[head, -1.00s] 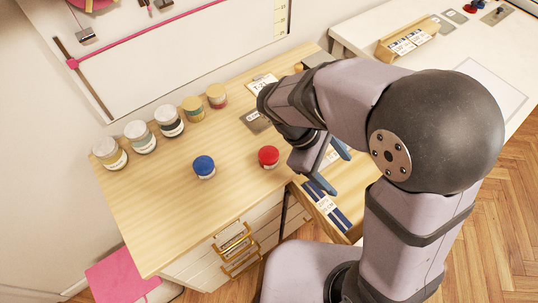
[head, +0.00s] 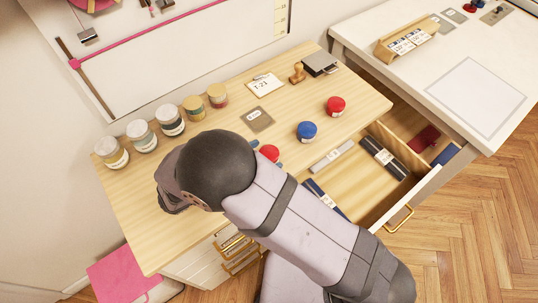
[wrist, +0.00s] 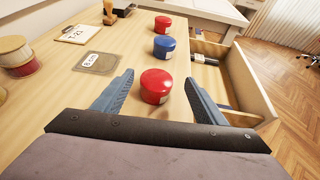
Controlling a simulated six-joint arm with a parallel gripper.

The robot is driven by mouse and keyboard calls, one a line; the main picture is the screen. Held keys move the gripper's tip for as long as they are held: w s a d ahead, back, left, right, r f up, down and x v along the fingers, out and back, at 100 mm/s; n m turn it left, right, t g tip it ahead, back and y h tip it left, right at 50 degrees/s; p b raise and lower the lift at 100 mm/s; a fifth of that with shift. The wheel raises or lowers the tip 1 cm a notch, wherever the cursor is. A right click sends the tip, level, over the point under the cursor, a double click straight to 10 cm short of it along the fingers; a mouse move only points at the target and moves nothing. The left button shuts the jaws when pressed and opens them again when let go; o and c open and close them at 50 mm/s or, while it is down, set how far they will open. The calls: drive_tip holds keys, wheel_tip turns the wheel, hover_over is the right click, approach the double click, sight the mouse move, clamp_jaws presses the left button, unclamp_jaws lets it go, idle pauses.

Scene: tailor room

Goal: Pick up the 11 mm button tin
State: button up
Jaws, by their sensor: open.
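Small round tins with red or blue lids stand on the wooden table; their size labels are too small to read, so I cannot tell which is the 11 mm one. In the wrist view my gripper (wrist: 159,77) is open, its two blue fingers pointing at a near red tin (wrist: 156,88), which shows between them. A blue tin (wrist: 164,47) and another red tin (wrist: 163,25) stand beyond it. In the head view the near red tin (head: 268,152) is partly covered by my arm; the blue tin (head: 307,131) and far red tin (head: 336,106) are clear.
An open drawer (head: 398,207) holds dark and pale boxes at the right. Several jars (head: 141,136) line the back left. A grey card (head: 258,118), a T-21 card (head: 265,86) and a stamp (head: 297,73) lie behind the tins. A white table (head: 420,65) adjoins.

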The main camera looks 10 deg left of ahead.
sight(275, 148)
drive_tip(key=shift+f, duration=0.35)
drive_tip(key=shift+p+x, duration=1.55)
drive_tip(key=shift+x, duration=1.45)
drive_tip(key=shift+w+d+f, duration=0.2)
drive_tip(key=shift+w+f, duration=0.05)
drive_tip(key=shift+w, duration=0.4)
drive_tip(key=c, duration=1.2)
